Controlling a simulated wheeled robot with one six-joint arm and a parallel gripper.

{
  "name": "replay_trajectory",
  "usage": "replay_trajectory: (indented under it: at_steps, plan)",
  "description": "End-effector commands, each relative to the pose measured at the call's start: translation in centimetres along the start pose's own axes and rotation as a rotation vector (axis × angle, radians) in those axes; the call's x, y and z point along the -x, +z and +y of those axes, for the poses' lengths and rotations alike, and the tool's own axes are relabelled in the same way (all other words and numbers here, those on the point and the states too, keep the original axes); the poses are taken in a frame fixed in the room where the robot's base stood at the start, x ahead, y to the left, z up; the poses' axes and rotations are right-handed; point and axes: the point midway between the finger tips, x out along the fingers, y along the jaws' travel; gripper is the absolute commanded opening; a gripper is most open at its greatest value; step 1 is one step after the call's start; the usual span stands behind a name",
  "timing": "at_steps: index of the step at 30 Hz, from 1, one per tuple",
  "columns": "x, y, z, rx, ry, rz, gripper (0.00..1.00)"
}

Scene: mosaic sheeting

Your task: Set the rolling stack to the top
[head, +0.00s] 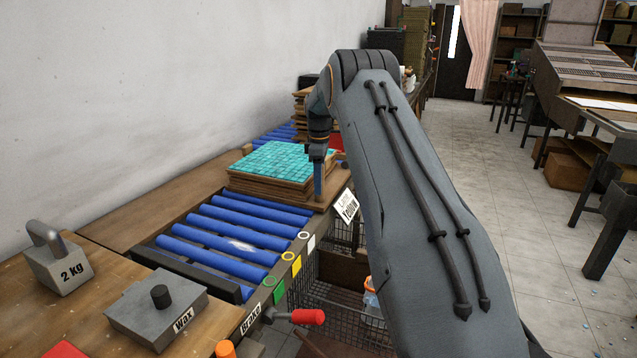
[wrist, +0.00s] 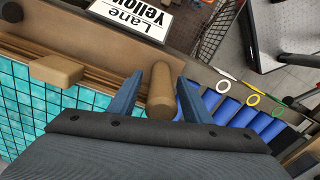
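The stack (head: 270,187) is several brown boards topped with turquoise mosaic tiles, sitting on the blue roller lane (head: 215,240). In the wrist view its tiled top (wrist: 30,110) fills the left side. A rounded wooden peg (wrist: 161,92) stands out near the stack's edge, and a wooden block (wrist: 57,70) lies at its rim. My gripper (head: 318,190) is lowered at the stack's near right corner. In the wrist view its two blue fingers (wrist: 160,76) stand apart, one on each side of the peg. I see narrow gaps there, so contact is unclear.
White, yellow and green rings (head: 283,257) line the rail. A "Lane Yellow" sign (head: 346,206) hangs near the gripper. A red-handled brake lever (head: 307,317), a wax block (head: 155,308) and a 2 kg weight (head: 58,267) are near. Rollers in front of the stack are bare; more boards stand behind.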

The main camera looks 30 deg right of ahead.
Motion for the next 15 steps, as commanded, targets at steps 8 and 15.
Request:
replay_trajectory:
  at_steps: [8,15]
  plan:
    - [0.7,-0.2,-0.1,0.002,0.000,0.000,0.44]
    - [4.3,-0.2,0.0,0.002,0.001,0.000,0.44]
